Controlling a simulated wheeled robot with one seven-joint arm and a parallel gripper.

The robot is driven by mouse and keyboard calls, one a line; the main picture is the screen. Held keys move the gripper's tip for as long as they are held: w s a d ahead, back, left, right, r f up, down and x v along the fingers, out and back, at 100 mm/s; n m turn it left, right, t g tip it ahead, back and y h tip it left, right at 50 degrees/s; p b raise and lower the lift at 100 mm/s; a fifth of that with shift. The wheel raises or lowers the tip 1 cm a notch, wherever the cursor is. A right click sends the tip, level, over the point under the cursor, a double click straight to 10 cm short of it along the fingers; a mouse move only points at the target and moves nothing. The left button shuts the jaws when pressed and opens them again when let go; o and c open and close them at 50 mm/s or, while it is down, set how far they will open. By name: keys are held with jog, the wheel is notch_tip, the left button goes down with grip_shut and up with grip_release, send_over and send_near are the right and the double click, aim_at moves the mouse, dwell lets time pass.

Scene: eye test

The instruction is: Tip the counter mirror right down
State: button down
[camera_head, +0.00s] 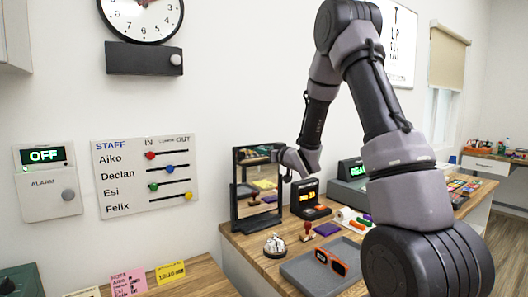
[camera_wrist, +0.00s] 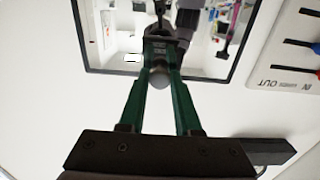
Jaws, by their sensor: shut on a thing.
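The counter mirror (camera_head: 240,172) has a black frame and stands roughly upright on the wooden counter, at the left end, in the head view. Its glass reflects the counter. In the wrist view the mirror (camera_wrist: 103,72) fills the top, with a reflection of my arm in it. My gripper (camera_wrist: 159,77) has green fingers and is shut on a small round grey knob (camera_wrist: 158,81) in front of the mirror's frame edge. In the head view my wrist is at the mirror's right edge, and the fingers are hard to make out there.
A bell (camera_head: 274,246), a stamp (camera_head: 308,233) and a grey tray (camera_head: 300,272) with orange glasses (camera_head: 331,262) stand in front of the mirror. A small display box (camera_head: 306,200) is close on its right. A staff board (camera_head: 145,177) hangs on the wall to its left.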

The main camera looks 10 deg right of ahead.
dwell(0.7)
jog(key=shift+s+d+f, duration=0.3)
jog(key=shift+s+f, duration=0.15)
jog(key=shift+s, duration=0.25)
jog(key=shift+s+d+f, duration=0.25)
jog(key=shift+s+f, duration=0.2)
jog(key=shift+s, duration=0.3)
jog(key=shift+s+d+f, duration=0.3)
jog(key=shift+s+f, duration=0.15)
jog(key=shift+s, duration=0.25)
jog(key=c, duration=0.6)
grip_release()
jog(key=shift+w, duration=0.15)
jog(key=shift+r, duration=0.1)
jog(key=v, duration=1.1)
